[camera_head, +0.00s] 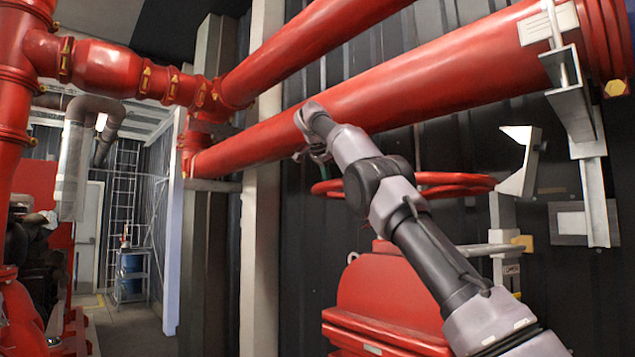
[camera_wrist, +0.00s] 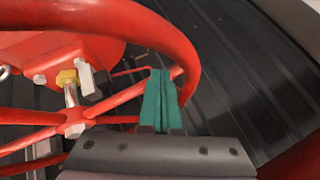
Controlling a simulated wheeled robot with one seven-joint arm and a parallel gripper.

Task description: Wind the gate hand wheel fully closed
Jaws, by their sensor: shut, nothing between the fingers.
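The red gate hand wheel (camera_head: 455,181) lies flat above the red valve body (camera_head: 392,290) in the head view, partly hidden by my arm. In the wrist view its thick rim (camera_wrist: 185,50) curves over the top and right, with spokes running to a hub (camera_wrist: 73,123). My gripper (camera_wrist: 162,75) shows two green fingers lying together, shut with nothing between them. The fingertips are inside the rim, close to a spoke and the rim's inner side; I cannot tell whether they touch. In the head view my gripper (camera_head: 322,158) is at the wheel's left side, its fingers mostly hidden.
A large red pipe (camera_head: 400,85) runs just above the wheel, close over my wrist. A metal bracket (camera_head: 575,100) and a grey support (camera_head: 520,165) stand to the right. A dark corrugated wall (camera_head: 540,270) is behind. Open floor (camera_head: 135,325) shows at the lower left.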

